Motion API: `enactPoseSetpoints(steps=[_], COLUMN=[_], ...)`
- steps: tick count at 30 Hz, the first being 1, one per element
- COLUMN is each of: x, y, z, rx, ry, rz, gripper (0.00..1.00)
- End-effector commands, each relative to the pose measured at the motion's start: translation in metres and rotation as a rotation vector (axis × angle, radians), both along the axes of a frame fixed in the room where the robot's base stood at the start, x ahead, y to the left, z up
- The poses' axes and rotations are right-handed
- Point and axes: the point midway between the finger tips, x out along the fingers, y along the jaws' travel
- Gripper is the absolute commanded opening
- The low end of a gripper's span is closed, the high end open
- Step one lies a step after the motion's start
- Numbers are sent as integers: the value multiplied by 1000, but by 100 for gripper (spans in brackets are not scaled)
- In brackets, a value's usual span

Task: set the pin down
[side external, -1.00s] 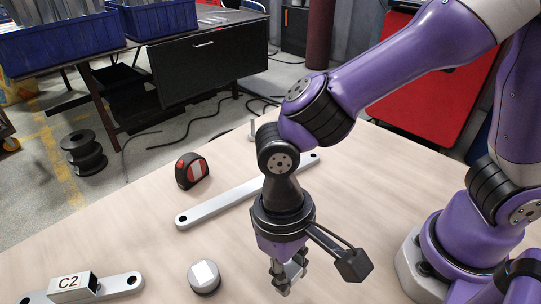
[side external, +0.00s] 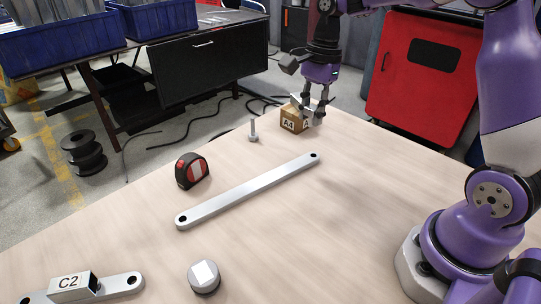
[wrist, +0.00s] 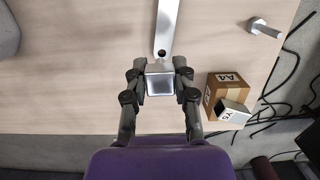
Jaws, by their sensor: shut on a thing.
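My gripper (side external: 311,108) is at the far edge of the table, by the cardboard box marked A4 (side external: 290,123). In the wrist view, my gripper (wrist: 160,88) is shut on a silver piece with a square end (wrist: 160,83). The rest of that piece is hidden, so I cannot tell whether it is a pin or touches anything. A separate bolt-like grey pin (side external: 253,132) stands upright on its wide head, left of the box. It also shows at the upper right of the wrist view (wrist: 266,29).
A long silver bar (side external: 245,192) lies mid-table. A tape measure (side external: 191,170), a round part with a square top (side external: 204,277) and a bracket marked C2 (side external: 72,287) are further left. A small piece marked X5 (wrist: 234,112) is at the box. The table's right part is clear.

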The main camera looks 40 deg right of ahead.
Motion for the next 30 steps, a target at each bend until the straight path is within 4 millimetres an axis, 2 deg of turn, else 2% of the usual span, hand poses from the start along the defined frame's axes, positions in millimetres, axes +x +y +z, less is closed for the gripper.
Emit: enactPoseSetpoints(steps=[1,4,6,11,21,25,30], x=[0,-3,-6,-11,-25,-28,-30], y=[-25,-60,-76,-101,-180,-200,-207], z=[0,0,1,-4,-53,-65,-75], rx=[1,3,4,5,6,5,6], ry=[0,0,-1,0,1,0,-1], rz=[-100,-255,-329,-403,-408,-403,-400], gripper=[0,0,0,0,0,0,0])
